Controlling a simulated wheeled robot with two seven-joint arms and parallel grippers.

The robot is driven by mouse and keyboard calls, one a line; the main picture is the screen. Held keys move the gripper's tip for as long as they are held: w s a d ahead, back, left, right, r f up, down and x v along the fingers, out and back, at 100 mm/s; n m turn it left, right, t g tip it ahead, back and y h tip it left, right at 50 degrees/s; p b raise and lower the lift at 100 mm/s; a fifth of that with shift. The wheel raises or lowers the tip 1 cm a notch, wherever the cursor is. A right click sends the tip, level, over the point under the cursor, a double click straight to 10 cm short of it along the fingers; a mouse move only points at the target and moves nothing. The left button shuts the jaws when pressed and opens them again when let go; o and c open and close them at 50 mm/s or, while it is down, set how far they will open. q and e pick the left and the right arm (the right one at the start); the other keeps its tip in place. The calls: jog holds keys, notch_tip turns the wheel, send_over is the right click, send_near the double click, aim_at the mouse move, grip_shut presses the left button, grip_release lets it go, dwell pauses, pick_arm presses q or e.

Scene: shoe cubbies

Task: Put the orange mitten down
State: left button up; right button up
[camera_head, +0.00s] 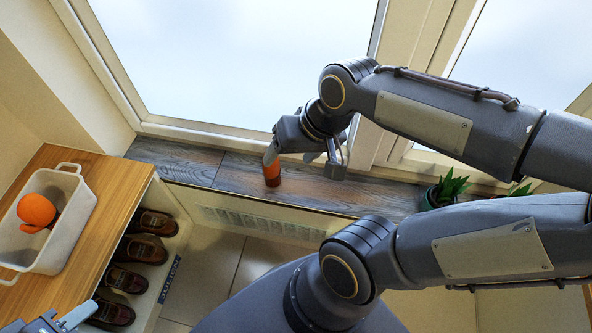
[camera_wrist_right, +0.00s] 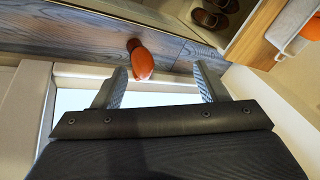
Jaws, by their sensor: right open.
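An orange mitten (camera_head: 271,175) with a darker end rests on the dark wooden window sill (camera_head: 200,168); it also shows in the right wrist view (camera_wrist_right: 142,64). My right gripper (camera_head: 303,162) is open and empty above the sill. In the right wrist view, the mitten shows beyond the fingertips (camera_wrist_right: 160,70), nearer the left finger, with a visible gap to the right finger. Whether a finger touches it, I cannot tell. A second orange, mitten-like thing (camera_head: 36,211) lies in a white bin (camera_head: 76,225). My left gripper (camera_head: 58,320) is partly cut off at the lower left.
The white bin stands on a wooden shoe cubby (camera_head: 118,190) holding several brown shoes (camera_head: 147,249). A potted plant (camera_head: 446,190) stands on the sill to the right. Window glass (camera_head: 235,60) rises behind the sill. The sill left of the mitten is bare.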

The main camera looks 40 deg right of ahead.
jog(key=s+n, duration=0.1)
jog(key=s+a+t, duration=0.1)
jog(key=s, duration=0.1)
jog(key=s+a+n+y, duration=0.1)
jog(key=shift+s+a+r+n+t, duration=0.1)
jog(key=shift+s+r+n+t, duration=0.1)
jog(key=shift+s+n+t, duration=0.15)
jog(key=shift+w, duration=0.1)
notch_tip(320, 180, up, 30)
jog(key=p, duration=3)
jog(key=shift+r, duration=0.2)
